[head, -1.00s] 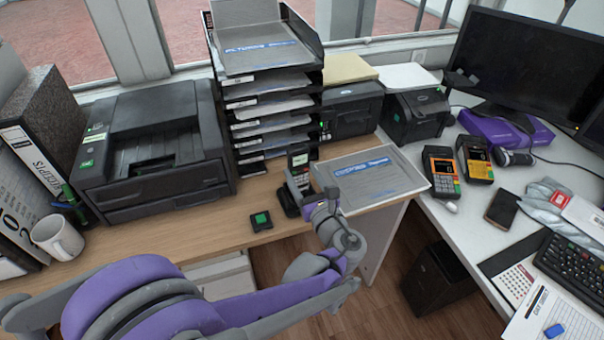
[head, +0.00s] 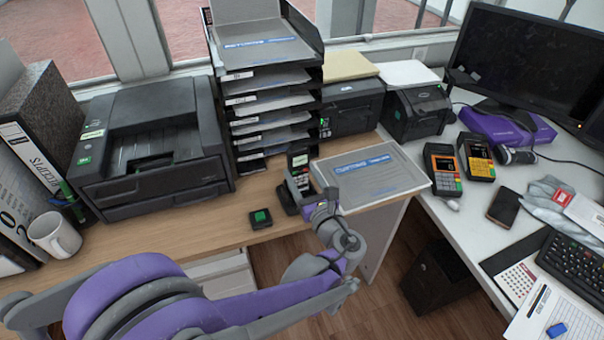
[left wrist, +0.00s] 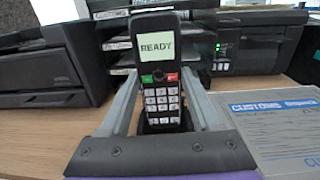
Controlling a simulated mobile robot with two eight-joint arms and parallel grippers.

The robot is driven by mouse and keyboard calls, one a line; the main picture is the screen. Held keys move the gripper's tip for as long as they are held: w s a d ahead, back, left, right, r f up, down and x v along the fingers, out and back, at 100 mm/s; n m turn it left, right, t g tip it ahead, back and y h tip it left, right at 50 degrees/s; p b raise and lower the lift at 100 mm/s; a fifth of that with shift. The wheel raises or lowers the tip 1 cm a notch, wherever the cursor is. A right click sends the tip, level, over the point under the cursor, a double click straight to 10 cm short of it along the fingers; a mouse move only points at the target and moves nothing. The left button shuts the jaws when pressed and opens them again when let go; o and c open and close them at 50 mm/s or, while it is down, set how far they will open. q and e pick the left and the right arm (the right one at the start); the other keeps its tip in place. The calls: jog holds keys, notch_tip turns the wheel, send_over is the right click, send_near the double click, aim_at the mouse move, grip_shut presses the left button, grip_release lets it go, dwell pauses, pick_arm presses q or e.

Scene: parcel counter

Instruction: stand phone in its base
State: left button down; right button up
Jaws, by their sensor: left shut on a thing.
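The phone (head: 299,172) is a dark handset with a pale screen and light keys. In the left wrist view the phone (left wrist: 158,75) stands upright, leaning slightly back, and its screen reads READY. Its dark base (head: 289,200) is on the wooden counter, around the phone's lower end in the head view. How deep the phone sits is hidden. My left gripper (head: 307,198) is at the phone's lower part. In the left wrist view its fingers (left wrist: 160,110) are on both sides of the handset, shut on it. My right gripper is not in view.
A customs clipboard or tray (head: 368,178) lies just right of the phone. A small black block with a green top (head: 261,218) is to the left. A paper tray stack (head: 262,100) and a printer (head: 150,150) stand behind. Two card terminals (head: 443,170) are on the white desk.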

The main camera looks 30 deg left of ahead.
pick_arm(q)
jog(key=shift+f, duration=0.1)
dwell(0.3)
jog(key=shift+f+b, duration=0.4)
jog(key=shift+f, duration=0.1)
grip_release()
jog(key=shift+d, duration=0.1)
jog(key=v, duration=1)
jog(key=shift+s+d+p, duration=0.2)
jog(key=shift+s+p, duration=0.1)
jog(key=shift+p, duration=0.1)
